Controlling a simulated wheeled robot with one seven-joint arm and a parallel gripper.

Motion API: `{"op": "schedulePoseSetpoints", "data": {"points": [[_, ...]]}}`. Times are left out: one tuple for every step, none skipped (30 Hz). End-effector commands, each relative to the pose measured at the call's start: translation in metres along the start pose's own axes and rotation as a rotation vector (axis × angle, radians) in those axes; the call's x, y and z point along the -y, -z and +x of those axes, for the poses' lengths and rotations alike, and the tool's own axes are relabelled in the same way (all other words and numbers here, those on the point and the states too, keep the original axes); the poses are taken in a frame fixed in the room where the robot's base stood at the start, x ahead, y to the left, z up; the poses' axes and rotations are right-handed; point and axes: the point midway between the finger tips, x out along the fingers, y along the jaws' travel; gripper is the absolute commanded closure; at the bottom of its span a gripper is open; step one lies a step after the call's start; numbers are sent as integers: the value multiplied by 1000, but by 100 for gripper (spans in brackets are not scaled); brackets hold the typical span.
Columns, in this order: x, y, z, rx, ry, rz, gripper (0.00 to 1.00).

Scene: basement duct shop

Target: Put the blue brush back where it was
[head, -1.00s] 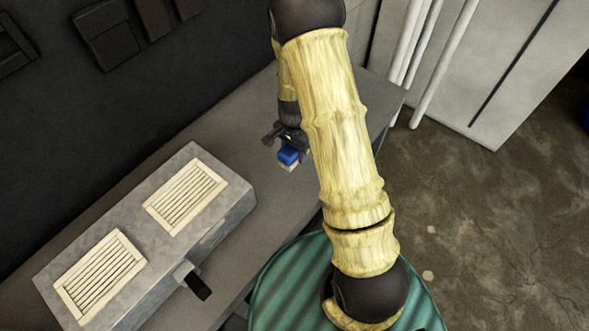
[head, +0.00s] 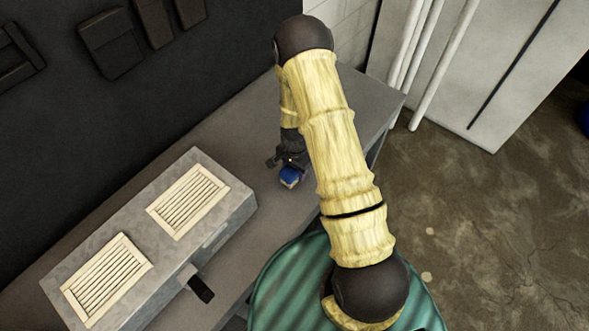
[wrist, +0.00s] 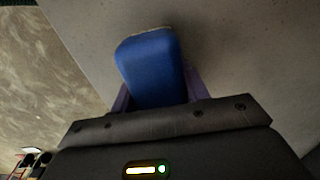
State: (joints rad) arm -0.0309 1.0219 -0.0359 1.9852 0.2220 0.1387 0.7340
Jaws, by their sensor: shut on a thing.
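The blue brush (head: 289,175) is at my gripper (head: 287,162) over the grey bench, to the right of the grey duct box. In the head view it shows a blue top and a pale lower edge. In the wrist view the blue brush (wrist: 150,68) stands out between the two fingers of my gripper (wrist: 155,98), which are shut on it. I cannot tell whether the brush touches the bench top. My arm hides part of the bench to the right.
The grey bench (head: 240,150) runs along the dark wall. A grey duct box (head: 215,235) with two cream louvred vents stands on it at the left. Dark holders hang on the wall above. White pipes (head: 440,70) stand past the bench's far right end. Bench between box and gripper is clear.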

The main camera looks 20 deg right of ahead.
Motion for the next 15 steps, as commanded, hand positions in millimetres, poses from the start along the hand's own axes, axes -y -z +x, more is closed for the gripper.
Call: {"op": "schedulePoseSetpoints", "data": {"points": [[0,0,4,1,-1,1,83],[0,0,6,1,-1,1,83],[0,0,8,0,0,1,83],[0,0,8,-1,1,1,83],[0,0,9,-1,1,0,83],[0,0,9,-1,1,0,83],[0,0,9,-1,1,1,83],[0,0,9,-1,1,1,83],[0,0,9,-1,1,1,83],[0,0,9,-1,1,1,83],[0,0,9,-1,1,1,83],[0,0,10,-1,1,1,83],[0,0,12,-1,1,1,83],[0,0,12,-1,1,1,83],[0,0,14,-1,1,2,83]]}}
